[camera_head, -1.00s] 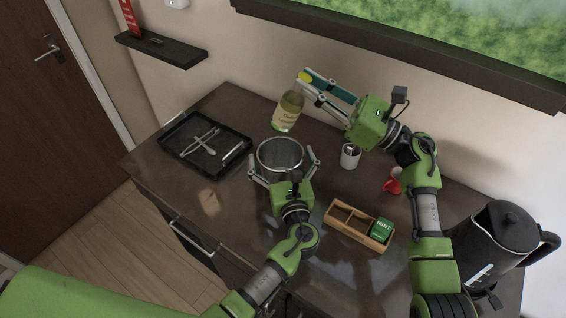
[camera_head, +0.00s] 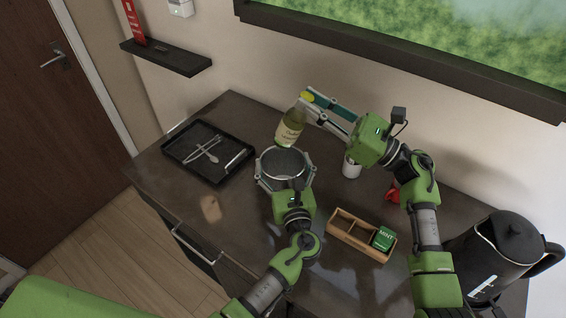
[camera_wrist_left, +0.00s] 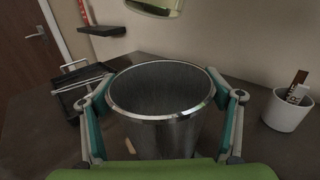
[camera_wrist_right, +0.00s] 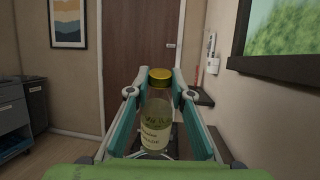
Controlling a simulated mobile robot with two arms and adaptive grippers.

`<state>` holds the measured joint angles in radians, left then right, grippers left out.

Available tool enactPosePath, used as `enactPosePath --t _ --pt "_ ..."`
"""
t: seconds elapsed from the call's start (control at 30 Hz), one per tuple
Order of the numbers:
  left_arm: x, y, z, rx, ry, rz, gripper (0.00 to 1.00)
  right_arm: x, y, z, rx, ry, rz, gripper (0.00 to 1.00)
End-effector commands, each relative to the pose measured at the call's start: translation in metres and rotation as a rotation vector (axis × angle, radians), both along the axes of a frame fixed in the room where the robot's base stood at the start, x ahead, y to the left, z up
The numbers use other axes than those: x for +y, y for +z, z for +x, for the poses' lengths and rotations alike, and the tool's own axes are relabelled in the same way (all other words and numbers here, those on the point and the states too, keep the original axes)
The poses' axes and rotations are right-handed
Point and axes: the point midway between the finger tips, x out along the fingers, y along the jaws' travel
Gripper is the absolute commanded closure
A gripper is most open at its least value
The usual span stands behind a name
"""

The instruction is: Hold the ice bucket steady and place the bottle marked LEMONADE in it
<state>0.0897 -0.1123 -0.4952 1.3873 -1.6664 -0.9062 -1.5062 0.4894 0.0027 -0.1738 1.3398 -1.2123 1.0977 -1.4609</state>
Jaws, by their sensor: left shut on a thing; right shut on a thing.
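The ice bucket (camera_head: 260,166), a metal cylinder with an open top, stands upright on the dark counter. My left gripper (camera_head: 284,168) is shut on it, with one finger on each side below the rim; the left wrist view shows the bucket (camera_wrist_left: 160,135) between both fingers. My right gripper (camera_head: 302,108) is shut on a glass bottle (camera_head: 289,130) with a yellow cap and pale label. The bottle is tilted in the head view, held above the bucket's back edge. Its base shows at the top of the left wrist view (camera_wrist_left: 157,9).
A black tray (camera_head: 182,158) with tongs lies left of the bucket. A white cup (camera_head: 351,169), a red item (camera_head: 392,193), a wooden box (camera_head: 346,235) with a MINT packet and a black kettle (camera_head: 505,255) are at the right. A wall shelf (camera_head: 170,58) hangs back left.

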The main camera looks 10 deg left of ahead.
Motion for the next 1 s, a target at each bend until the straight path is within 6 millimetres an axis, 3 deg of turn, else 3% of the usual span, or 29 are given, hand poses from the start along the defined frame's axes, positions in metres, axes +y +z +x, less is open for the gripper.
enactPosePath --t 1.0 --pt "0.0 0.0 0.0 0.001 -0.001 0.0 0.49 0.0 -0.069 0.0 0.0 0.001 0.003 1.0"
